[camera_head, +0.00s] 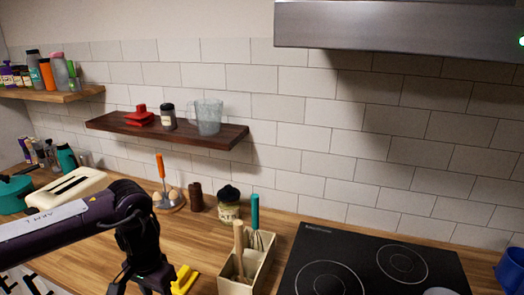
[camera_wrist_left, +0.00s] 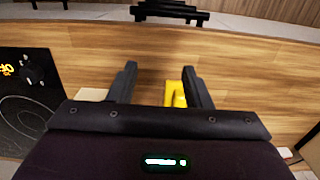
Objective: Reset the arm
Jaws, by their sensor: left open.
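My left arm comes in from the left in the head view and bends down at the wrist over the wooden counter (camera_head: 90,250). My left gripper (camera_wrist_left: 159,76) shows in the wrist view with its two black fingers apart and nothing between the tips. A yellow object (camera_head: 184,280) lies on the counter just right of the wrist in the head view. In the wrist view the yellow object (camera_wrist_left: 174,93) shows beyond the gripper body, partly hidden by it and the right-hand finger. My right gripper is in neither view.
A utensil box (camera_head: 231,287) and a black hob (camera_head: 380,262) stand to the right. A cream toaster (camera_head: 66,189) is near my left arm. A jar (camera_head: 229,211) and an egg holder (camera_head: 170,205) stand behind. A dark wall shelf (camera_head: 165,130) hangs above the counter.

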